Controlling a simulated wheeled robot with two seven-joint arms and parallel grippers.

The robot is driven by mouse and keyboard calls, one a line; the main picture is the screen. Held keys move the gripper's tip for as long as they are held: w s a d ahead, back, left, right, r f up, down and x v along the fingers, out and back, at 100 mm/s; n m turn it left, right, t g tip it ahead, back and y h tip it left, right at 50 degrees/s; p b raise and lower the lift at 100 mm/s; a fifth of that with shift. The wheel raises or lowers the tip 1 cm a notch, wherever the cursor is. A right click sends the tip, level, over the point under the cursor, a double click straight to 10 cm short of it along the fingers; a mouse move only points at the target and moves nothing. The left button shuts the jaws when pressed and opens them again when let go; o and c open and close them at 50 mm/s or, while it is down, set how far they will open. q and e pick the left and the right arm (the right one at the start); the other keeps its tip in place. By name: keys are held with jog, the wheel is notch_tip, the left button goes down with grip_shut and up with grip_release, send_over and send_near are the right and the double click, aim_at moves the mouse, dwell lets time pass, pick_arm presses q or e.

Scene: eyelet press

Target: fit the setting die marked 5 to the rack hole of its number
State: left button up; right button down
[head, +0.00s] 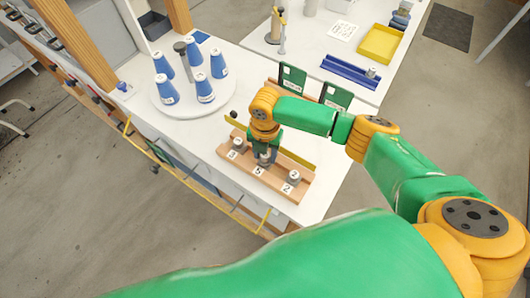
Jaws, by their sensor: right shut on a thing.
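My right gripper (265,153) points down over the middle of a wooden rack (222,150) near the table's front edge. It is shut on a small grey metal setting die (265,159), mostly hidden between the fingers. The die is at the middle place of the rack, behind the label that seems to read 5 (258,171). I cannot tell whether it is in the hole or just above it. Other grey dies stand at the rack's left place (238,144) and at its right place (294,177), behind a label that seems to read 2. My left gripper is not in view.
A round white turntable (183,112) with several blue cones stands at the back left. Green panels (292,78) stand behind my right arm. A blue tray (350,71) and yellow bin (380,44) are farther back.

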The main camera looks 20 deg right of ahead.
jog(key=shift+f+b, duration=0.45)
jog(key=shift+f, duration=0.15)
jog(key=shift+c, duration=1.5)
grip_release()
jog(key=shift+r, duration=0.1)
notch_tip(320, 180, up, 3)
jog(key=p, duration=0.3)
jog(key=shift+r, duration=0.9)
